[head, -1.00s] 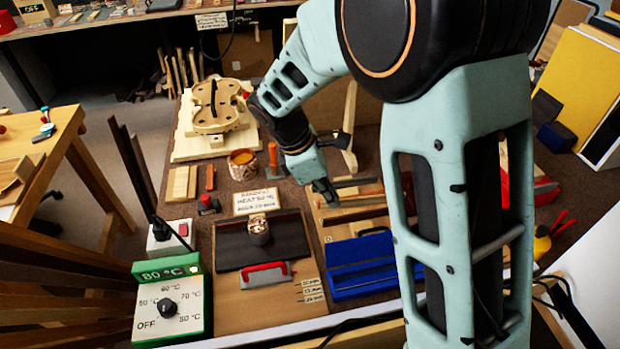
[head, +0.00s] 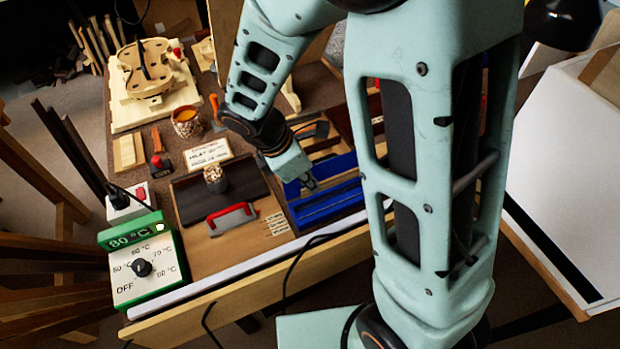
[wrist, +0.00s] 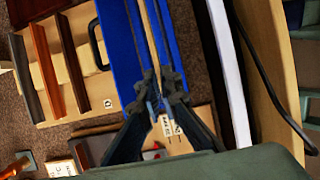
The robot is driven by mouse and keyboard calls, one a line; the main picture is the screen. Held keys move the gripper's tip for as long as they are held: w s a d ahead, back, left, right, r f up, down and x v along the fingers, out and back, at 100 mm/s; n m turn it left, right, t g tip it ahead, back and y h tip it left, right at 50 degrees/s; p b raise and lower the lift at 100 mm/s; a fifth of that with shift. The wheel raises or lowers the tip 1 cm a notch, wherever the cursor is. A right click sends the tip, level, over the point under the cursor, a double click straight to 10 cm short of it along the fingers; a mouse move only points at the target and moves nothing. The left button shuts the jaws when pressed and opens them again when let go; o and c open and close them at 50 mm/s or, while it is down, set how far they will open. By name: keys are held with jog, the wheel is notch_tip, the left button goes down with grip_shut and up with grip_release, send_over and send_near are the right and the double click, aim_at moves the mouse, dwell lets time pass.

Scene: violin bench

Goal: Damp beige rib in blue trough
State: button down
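The blue trough (head: 335,207) lies at the front right of the bench. In the wrist view, its blue walls (wrist: 122,50) run up the picture. My gripper (head: 308,183) is low over the trough's left end. In the wrist view, my fingertips (wrist: 159,85) are closed around a thin beige rib (wrist: 153,35). The rib runs lengthwise between the trough's blue walls. I cannot tell whether it touches the trough floor. In the head view the rib is too small or hidden to make out.
A wooden rack with brown and reddish ribs (wrist: 70,65) stands beside the trough. Left of the trough are a red-handled tool (head: 232,217), a dark plate with a cylinder (head: 215,180) and a green heat controller (head: 145,265) reading 80 °C. A white bench edge (wrist: 225,55) borders the trough.

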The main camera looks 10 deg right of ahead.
jog(key=shift+f+b, duration=2.7)
jog(key=shift+f, duration=0.9)
jog(key=c, duration=2.6)
grip_release()
jog(key=o, duration=0.5)
jog(key=shift+r, duration=0.1)
jog(key=v, duration=1.2)
